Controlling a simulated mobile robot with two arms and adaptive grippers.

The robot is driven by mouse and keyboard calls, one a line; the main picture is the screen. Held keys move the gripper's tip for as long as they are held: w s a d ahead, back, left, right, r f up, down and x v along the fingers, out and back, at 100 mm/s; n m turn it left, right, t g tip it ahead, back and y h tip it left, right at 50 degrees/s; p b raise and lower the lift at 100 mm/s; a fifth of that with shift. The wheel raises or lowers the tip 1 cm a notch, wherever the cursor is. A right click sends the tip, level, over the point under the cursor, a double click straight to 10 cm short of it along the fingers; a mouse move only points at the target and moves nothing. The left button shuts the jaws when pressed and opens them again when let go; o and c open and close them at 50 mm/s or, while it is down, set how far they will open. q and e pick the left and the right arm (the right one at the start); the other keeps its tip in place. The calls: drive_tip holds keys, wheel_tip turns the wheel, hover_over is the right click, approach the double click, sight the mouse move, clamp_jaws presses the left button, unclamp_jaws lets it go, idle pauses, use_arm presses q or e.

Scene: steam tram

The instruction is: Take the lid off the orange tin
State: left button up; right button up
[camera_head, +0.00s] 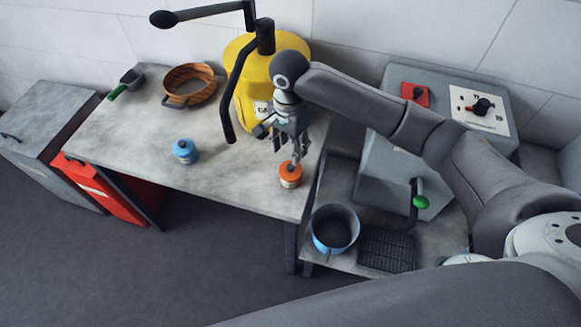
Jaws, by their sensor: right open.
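The orange tin (290,180) stands upright near the front right corner of the grey table. It has a pale label band and an orange lid (291,169) on top, with a small dark knob that is partly covered by my fingers. My right gripper (286,150) points down just above the lid, its fingers open and around or beside the knob; I cannot tell whether they touch it. My left gripper does not show.
A blue tin (185,151) stands left on the table (230,185). A yellow machine (250,90) with black levers rises close behind my right gripper. A wooden-rimmed bowl (189,84) and a green-handled scoop (128,82) lie back left. A blue pot (334,229) stands lower right.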

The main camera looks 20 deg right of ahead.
sight(291, 165)
wheel_tip(291, 165, down, 3)
drive_tip(key=shift+r, duration=0.15)
wheel_tip(291, 165, down, 4)
drive_tip(key=shift+d+f+p, duration=0.15)
drive_tip(key=shift+p, duration=0.65)
drive_tip(key=shift+f, duration=0.45)
drive_tip(key=c, duration=0.9)
